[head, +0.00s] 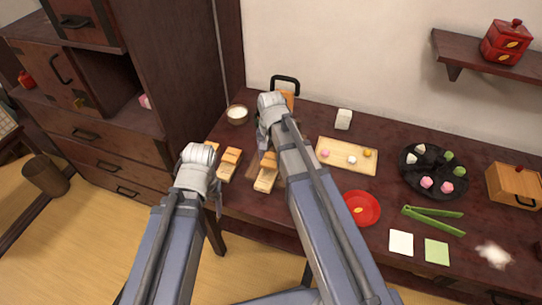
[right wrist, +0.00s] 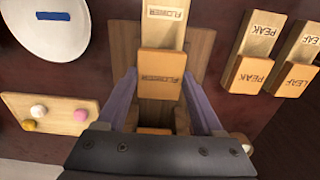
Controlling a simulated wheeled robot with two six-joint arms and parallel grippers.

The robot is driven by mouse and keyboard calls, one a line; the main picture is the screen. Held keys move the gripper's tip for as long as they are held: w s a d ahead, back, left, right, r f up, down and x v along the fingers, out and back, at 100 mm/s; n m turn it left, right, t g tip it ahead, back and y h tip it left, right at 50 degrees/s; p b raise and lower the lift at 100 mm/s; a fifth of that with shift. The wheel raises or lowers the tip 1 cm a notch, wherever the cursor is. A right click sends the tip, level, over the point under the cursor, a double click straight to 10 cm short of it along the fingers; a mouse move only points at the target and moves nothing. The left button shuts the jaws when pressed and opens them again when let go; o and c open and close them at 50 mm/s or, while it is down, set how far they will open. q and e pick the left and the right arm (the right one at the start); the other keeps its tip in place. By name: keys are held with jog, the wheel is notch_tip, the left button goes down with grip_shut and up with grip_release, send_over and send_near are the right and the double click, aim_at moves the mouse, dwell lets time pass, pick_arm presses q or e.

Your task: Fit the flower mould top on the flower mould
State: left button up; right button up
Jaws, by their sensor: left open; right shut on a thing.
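The flower mould (right wrist: 166,12) is a pale wooden block marked FLOWER, lying on a brown board (right wrist: 205,40); it also shows in the head view (head: 265,182). The flower mould top (right wrist: 162,66) is an orange-brown block with the same word. My right gripper (right wrist: 160,80) is shut on this top, one finger on each side. The top lies over one end of the mould, in line with it; I cannot tell whether it is seated or slightly above. My left gripper (head: 217,203) is open and empty, in front of the table edge, left of the flower mould.
The peak mould (head: 229,164) and leaf mould lie to the left. A white bowl (head: 237,115) stands behind them. A sweets board (head: 338,166), red plate (head: 361,208), dark tray (head: 408,178) and green tongs (head: 434,219) lie to the right.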

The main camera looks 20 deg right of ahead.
jog(key=shift+f+b, duration=0.5)
jog(key=shift+f, duration=0.05)
jog(key=o, duration=1.4)
jog(key=shift+c, duration=0.2)
jog(key=shift+r, duration=0.15)
notch_tip(320, 180, up, 8)
jog(key=p, duration=0.8)
jog(key=shift+f, duration=0.2)
jog(key=shift+s+a, duration=0.1)
jog(key=s+a+n+h, duration=0.1)
jog(key=s+a+n, duration=0.9)
jog(key=s, duration=0.4)
jog(key=shift+a+n, duration=0.15)
jog(key=shift+n, duration=0.15)
